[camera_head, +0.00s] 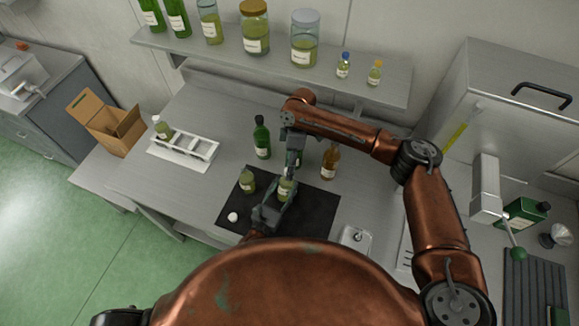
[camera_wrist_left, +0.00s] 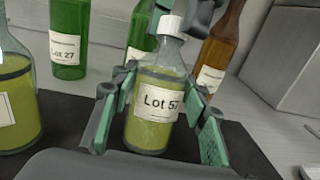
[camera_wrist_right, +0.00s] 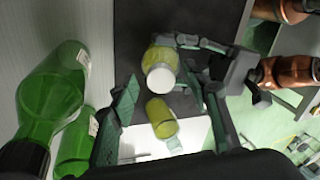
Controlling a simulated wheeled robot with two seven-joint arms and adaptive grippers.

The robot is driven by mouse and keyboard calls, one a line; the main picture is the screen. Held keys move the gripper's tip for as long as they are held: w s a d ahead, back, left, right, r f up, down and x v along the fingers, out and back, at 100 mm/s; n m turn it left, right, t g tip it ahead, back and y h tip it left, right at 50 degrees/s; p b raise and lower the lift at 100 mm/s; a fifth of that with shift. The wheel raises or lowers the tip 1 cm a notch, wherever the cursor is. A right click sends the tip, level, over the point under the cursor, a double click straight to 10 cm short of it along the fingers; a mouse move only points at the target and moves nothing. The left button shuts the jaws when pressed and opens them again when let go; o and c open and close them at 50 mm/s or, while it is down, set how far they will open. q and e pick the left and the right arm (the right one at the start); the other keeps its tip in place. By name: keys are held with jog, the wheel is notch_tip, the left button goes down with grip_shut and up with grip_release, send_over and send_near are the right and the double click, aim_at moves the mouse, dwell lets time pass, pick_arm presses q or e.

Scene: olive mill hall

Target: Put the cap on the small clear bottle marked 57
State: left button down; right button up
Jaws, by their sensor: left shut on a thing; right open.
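The small clear bottle marked Lot 57 (camera_wrist_left: 150,125) stands upright on the dark mat (camera_head: 310,212), filled with yellow-green liquid. My left gripper (camera_head: 281,192) is shut on its body, one finger on each side in the left wrist view (camera_wrist_left: 158,110). A white cap (camera_wrist_left: 172,25) sits on its neck; it also shows from above in the right wrist view (camera_wrist_right: 160,79). I cannot tell how tightly it is seated. My right gripper (camera_head: 293,163) is open above the bottle, its fingers apart from the cap in the right wrist view (camera_wrist_right: 160,115).
Another small clear bottle (camera_head: 247,181) and a loose white cap-like piece (camera_head: 232,216) are on the mat's left side. A green bottle (camera_head: 262,138) and a brown bottle (camera_head: 330,162) stand behind. A white rack (camera_head: 185,147) is at left; a shelf (camera_head: 270,68) runs behind.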

pick_arm(q)
jog(key=shift+r, duration=0.1)
pick_arm(e)
jog(key=v, duration=1.2)
jog(key=shift+d, duration=0.1)
pick_arm(q)
jog(key=c, duration=1)
grip_release()
jog(key=shift+c, duration=0.2)
jog(key=v, duration=1.2)
jog(key=shift+s+f, duration=0.1)
jog(key=shift+f, duration=0.1)
pick_arm(e)
jog(key=shift+f, duration=0.1)
